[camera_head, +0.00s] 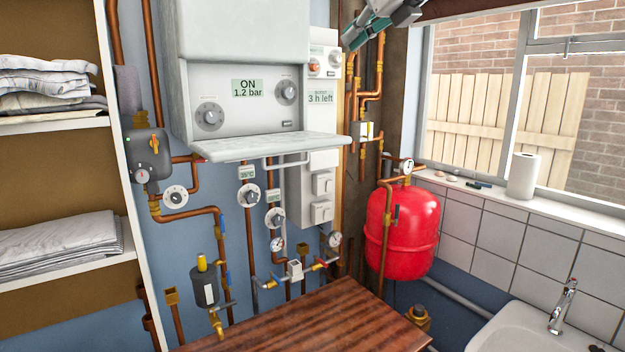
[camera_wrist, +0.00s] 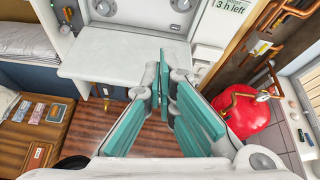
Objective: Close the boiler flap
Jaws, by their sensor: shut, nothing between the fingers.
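The white boiler (camera_head: 228,40) hangs on the blue wall, with a panel reading ON 1.2 bar. Its flap (camera_head: 270,148) is open: it is folded down and sticks out roughly level below the control panel, with a handle bar beneath it. The flap also shows in the wrist view (camera_wrist: 110,62) as a pale slab at the upper left of the fingers. My gripper (camera_wrist: 168,88) has teal fingers, which are shut and empty. In the head view my gripper (camera_head: 378,24) is at the top edge, right of and above the flap, partly cut off and apart from it.
Copper pipes, valves and gauges (camera_head: 248,193) fill the wall below the boiler. A red tank (camera_head: 402,228) stands to the right, under the window sill. A wooden top (camera_head: 310,322) lies below. Shelves with folded linen (camera_head: 60,245) are at the left, and a sink (camera_head: 535,330) at lower right.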

